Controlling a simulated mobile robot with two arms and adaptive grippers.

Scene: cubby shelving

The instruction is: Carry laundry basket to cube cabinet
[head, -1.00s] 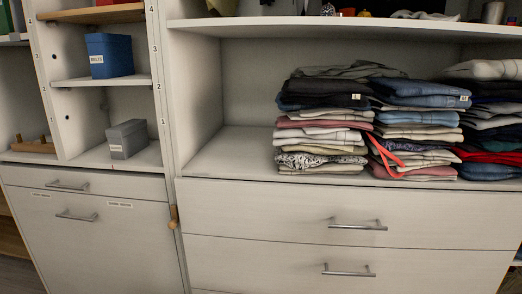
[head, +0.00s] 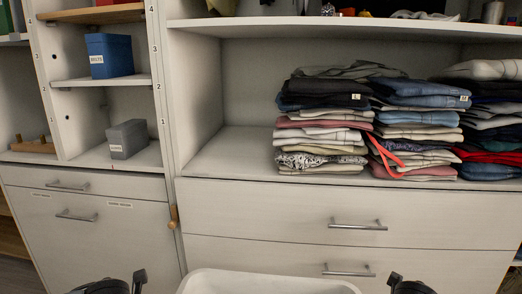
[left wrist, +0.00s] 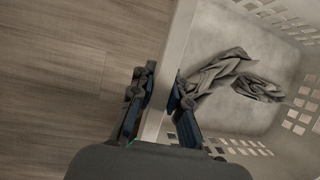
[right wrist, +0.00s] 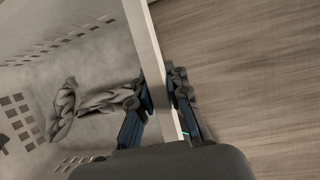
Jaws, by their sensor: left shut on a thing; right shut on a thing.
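The white laundry basket (head: 268,283) has its rim at the bottom edge of the head view, in front of the drawers. My left gripper (head: 124,284) is on its left and my right gripper (head: 402,282) on its right. In the left wrist view, the left gripper (left wrist: 157,92) is shut on the basket rim (left wrist: 172,70). In the right wrist view, the right gripper (right wrist: 158,92) is shut on the opposite rim (right wrist: 147,50). Crumpled grey cloth (left wrist: 228,72) lies inside the basket. The cube cabinet (head: 120,185) with open cubbies stands at the left.
Folded clothes (head: 325,125) are stacked in the open shelf above closed drawers (head: 290,215). A blue box (head: 110,55) and a grey box (head: 127,138) sit in the left cubbies. Wood floor (left wrist: 70,80) shows clear beside the basket.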

